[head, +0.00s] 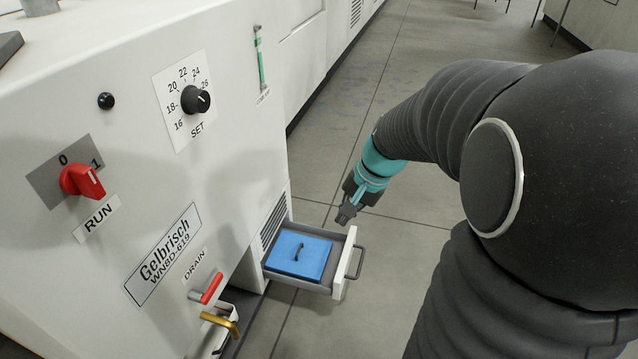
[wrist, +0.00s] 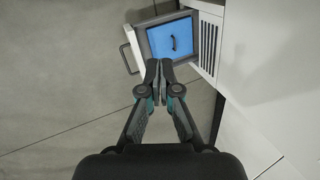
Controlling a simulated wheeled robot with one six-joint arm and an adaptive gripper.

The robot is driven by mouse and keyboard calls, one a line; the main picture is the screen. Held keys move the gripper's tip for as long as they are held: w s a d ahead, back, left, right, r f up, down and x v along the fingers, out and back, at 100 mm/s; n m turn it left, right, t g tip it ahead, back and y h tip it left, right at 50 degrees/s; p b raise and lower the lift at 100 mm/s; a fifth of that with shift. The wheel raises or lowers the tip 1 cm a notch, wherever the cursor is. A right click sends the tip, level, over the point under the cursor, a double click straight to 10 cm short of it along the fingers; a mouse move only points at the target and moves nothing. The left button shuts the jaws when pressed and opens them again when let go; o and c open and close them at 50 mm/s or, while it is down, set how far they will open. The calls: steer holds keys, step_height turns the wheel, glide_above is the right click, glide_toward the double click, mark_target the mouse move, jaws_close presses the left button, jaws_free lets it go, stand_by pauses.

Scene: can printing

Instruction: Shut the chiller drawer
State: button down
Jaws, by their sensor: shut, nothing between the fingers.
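The chiller drawer (head: 346,262) stands pulled out from the lower right of the white machine, beside a vented panel. It has a white front with a dark bar handle (head: 361,262) and a grey tray. A blue block with a small dark handle (head: 300,256) lies inside. In the wrist view the drawer (wrist: 133,47) is at the top, its handle (wrist: 128,58) facing left. My gripper (head: 345,217) is shut and empty. In the head view it appears just above the drawer's far corner; in the wrist view its fingertips (wrist: 159,65) appear by the drawer's near edge. I cannot tell whether they touch.
The white machine (head: 225,120) carries a red RUN switch (head: 83,181), a black SET dial (head: 195,99) and red and brass drain levers (head: 207,289) near the drawer. Grey floor (head: 400,240) right of the drawer is open.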

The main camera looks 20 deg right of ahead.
steer(key=w+d+f+m+t+y+p, duration=0.1)
steer(key=w+d+f+m+y+p, duration=0.15)
steer(key=d+f+m, duration=0.9)
steer(key=w+d+f+m+t+y+p, duration=0.35)
steer(key=d+f, duration=0.55)
steer(key=f, duration=0.8)
steer(key=shift+m+g+h, duration=0.7)
steer(key=shift+g+h, duration=0.2)
steer(key=shift+g, duration=0.05)
steer(key=x, duration=0.4)
steer(key=r+x, duration=0.1)
steer(key=x, duration=0.3)
steer(key=w+a+x, duration=0.1)
steer(key=x, duration=0.2)
steer(key=shift+w+a, duration=0.2)
steer(key=shift+a, duration=0.15)
steer(key=shift+w+a, duration=0.5)
steer(key=shift+a, duration=0.15)
